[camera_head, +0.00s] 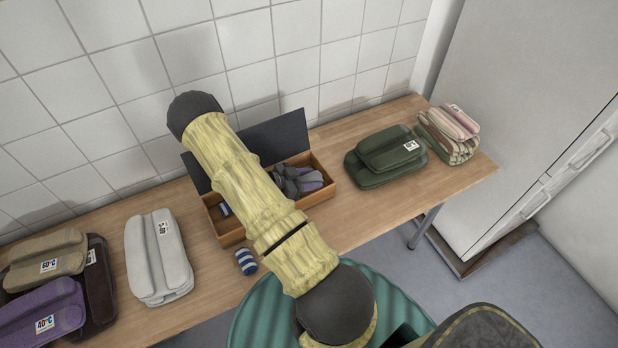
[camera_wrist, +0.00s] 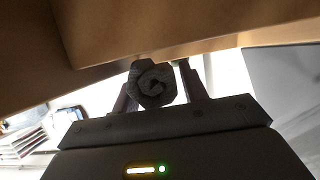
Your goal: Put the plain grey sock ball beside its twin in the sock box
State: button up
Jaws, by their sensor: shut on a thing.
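My gripper (camera_wrist: 160,85) is shut on a dark grey sock ball (camera_wrist: 152,84), whose rolled spiral end faces the wrist camera. In the head view my arm covers the gripper and the held ball. The wooden sock box (camera_head: 232,238) stands on the table with its dark lid (camera_head: 275,140) raised at the back. My arm passes over its middle and hides part of the inside. Several grey and lavender shapes (camera_head: 310,178) show in its right part; I cannot tell the twin among them. A blue sock ball (camera_head: 224,209) shows at the box's left end.
A blue-and-white striped sock ball (camera_head: 246,261) lies on the table (camera_head: 200,302) before the box. White folded laundry (camera_head: 158,258) stands left, green folded laundry (camera_head: 386,156) right. A wooden surface (camera_wrist: 200,25) fills the wrist view's top, close to the held ball.

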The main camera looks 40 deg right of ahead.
jog(key=shift+f+b, duration=0.3)
jog(key=shift+f, duration=0.1)
jog(key=shift+f, duration=0.25)
jog(key=shift+s+a, duration=0.1)
jog(key=o, duration=1)
jog(key=shift+f, duration=0.1)
